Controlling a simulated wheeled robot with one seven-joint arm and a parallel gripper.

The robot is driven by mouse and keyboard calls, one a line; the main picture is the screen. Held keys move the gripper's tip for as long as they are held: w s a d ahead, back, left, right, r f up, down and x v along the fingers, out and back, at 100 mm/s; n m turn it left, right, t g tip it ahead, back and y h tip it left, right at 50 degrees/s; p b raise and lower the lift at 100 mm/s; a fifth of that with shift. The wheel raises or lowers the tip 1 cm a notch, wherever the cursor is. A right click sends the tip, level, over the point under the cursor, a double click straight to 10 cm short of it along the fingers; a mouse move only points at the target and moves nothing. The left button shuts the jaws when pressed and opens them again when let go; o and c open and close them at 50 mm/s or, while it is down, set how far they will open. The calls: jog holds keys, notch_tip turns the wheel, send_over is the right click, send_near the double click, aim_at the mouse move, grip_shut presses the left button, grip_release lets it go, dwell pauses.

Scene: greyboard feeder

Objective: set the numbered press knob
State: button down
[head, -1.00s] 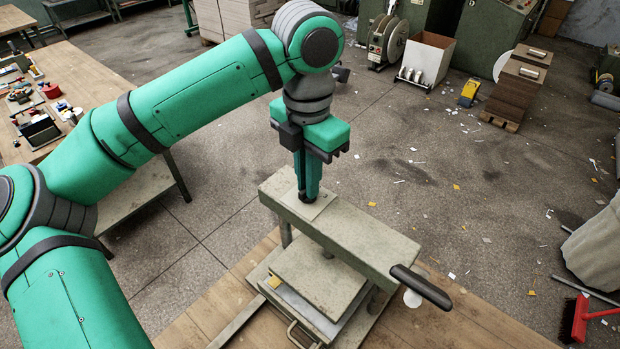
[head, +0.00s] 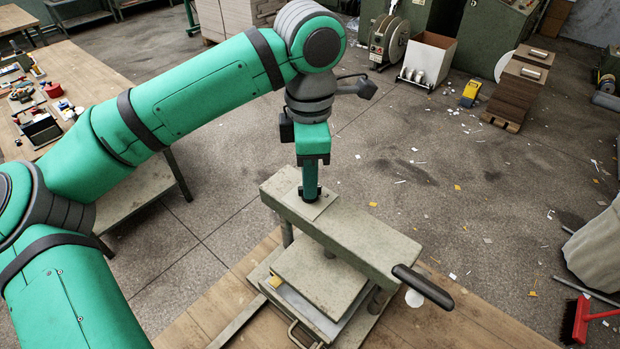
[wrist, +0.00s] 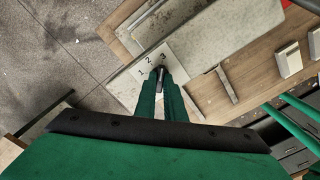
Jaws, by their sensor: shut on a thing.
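My gripper (head: 310,196) points straight down over this plate and is shut on the small dark knob (wrist: 160,70). In the wrist view the dial plate (wrist: 146,62) shows the numerals 1, 2 and 3 in an arc beyond the knob. The fingers hide most of the knob, and I cannot tell which numeral it points to.
A black-gripped lever (head: 422,287) sticks out at the beam's right end. A tray with a handle (head: 298,333) sits under the press plate. A side table (head: 90,75) with tools stands at left. Paper scraps litter the open floor to the right.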

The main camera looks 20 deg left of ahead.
dwell(0.5)
jog(key=c, duration=1.8)
grip_release()
jog(key=shift+c, duration=0.2)
notch_tip(320, 180, up, 11)
jog(key=shift+f, duration=0.15)
